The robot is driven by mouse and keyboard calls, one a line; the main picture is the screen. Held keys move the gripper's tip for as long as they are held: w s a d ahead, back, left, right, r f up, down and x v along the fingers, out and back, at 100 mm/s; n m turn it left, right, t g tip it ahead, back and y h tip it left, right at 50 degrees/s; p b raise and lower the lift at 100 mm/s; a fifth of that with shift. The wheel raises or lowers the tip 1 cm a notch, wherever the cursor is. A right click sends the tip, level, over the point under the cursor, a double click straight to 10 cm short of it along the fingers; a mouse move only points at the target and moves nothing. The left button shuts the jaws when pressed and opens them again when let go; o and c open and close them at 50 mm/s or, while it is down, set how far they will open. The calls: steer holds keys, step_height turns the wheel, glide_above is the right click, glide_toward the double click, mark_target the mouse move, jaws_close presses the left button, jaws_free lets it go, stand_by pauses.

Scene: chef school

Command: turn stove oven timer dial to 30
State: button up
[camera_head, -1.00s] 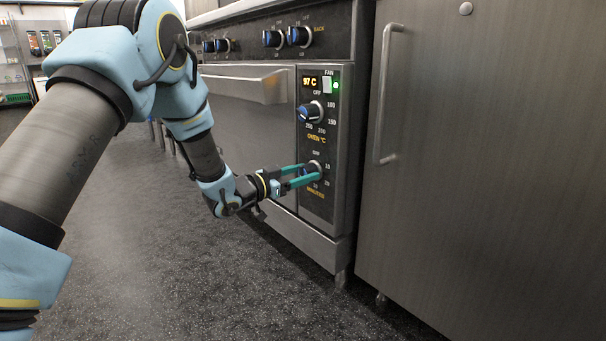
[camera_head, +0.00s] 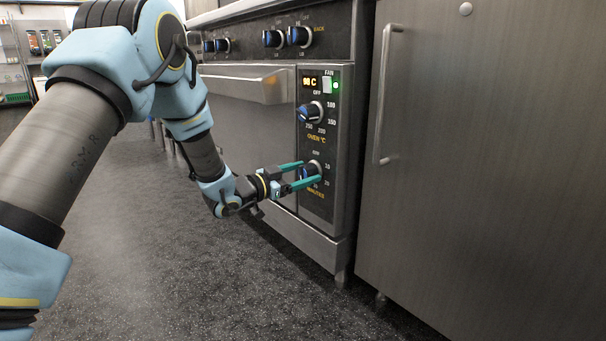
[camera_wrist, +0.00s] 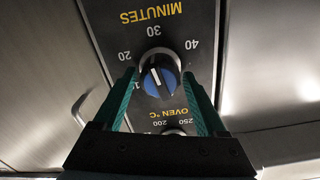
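The timer dial is a blue and black knob (camera_wrist: 160,76) in the wrist view. It sits under the MINUTES label, with 20, 30 and 40 printed around it, and the picture is turned over. A white line marks its blue face; I cannot tell the exact number it points to. In the head view the timer dial (camera_head: 311,171) is partly hidden by my gripper (camera_head: 309,172). My gripper (camera_wrist: 158,80) has its two teal fingers apart, one on each side of the dial, with small gaps seen in the wrist view.
A cabinet with a long vertical handle (camera_head: 388,95) stands at right. The oven door handle (camera_head: 245,80) juts out at left. The floor in front is clear.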

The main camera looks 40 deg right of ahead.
steer(key=shift+o, duration=0.8)
steer(key=a+p, duration=0.4)
steer(key=a, duration=0.6)
steer(key=shift+w+a, duration=0.3)
steer(key=shift+a, duration=0.1)
steer(key=d+n+p, duration=0.1)
steer(key=d+p, duration=0.1)
steer(key=d, duration=0.1)
steer(key=d+p, duration=0.3)
steer(key=d, duration=0.1)
steer(key=d+n+p, duration=0.1)
steer(key=d+p, duration=0.1)
steer(key=d, duration=0.2)
steer(key=shift+s+d+n+p, duration=0.15)
steer(key=shift+s+n+p, duration=0.15)
